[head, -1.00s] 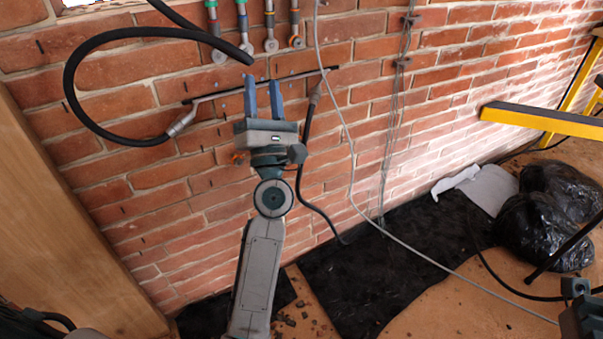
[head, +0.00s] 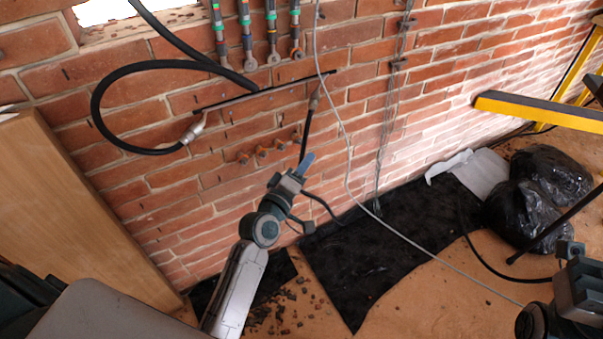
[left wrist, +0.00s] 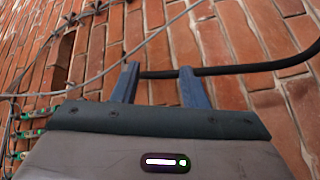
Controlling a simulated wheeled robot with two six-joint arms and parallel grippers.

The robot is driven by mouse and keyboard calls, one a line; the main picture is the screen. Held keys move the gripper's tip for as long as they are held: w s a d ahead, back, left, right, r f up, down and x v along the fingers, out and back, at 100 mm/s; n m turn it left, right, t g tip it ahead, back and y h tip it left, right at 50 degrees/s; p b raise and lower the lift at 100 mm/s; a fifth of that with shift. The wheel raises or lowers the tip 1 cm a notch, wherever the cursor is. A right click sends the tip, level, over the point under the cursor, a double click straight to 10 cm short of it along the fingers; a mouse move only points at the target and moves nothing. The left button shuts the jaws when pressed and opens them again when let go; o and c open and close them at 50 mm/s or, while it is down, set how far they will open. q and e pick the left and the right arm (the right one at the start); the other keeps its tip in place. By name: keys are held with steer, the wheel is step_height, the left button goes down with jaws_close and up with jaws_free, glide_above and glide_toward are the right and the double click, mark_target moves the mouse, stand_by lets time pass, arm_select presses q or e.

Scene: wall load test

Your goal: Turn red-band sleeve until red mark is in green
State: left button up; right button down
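Several upright sleeves with green parts (head: 244,40) hang in a row on the brick wall at the top of the head view. They also show small at the left edge of the left wrist view (left wrist: 32,117). Red bands and marks are too small to tell apart. My left gripper (head: 304,166) is well below the sleeves, in front of the wall, touching none of them. Its blue fingers (left wrist: 157,84) stand apart in the left wrist view. A black hose (left wrist: 245,68) crosses at the fingers; whether it lies between them is unclear. My right gripper (head: 580,284) shows only partly at lower right.
A looped black hose (head: 97,110) and a dark bar (head: 265,93) are on the wall below the sleeves. Several copper-coloured fittings (head: 261,151) sit lower. A grey cable (head: 350,150) hangs to the right. A yellow beam (head: 540,111) and black bags (head: 535,205) are at right.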

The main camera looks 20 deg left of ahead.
arm_select(q)
steer(key=f, duration=0.1)
steer(key=s+f+m+g, duration=0.1)
steer(key=f+m+g+p, duration=0.1)
steer(key=shift+s+f, duration=0.25)
steer(key=shift+f, duration=0.1)
steer(key=shift+c, duration=0.4)
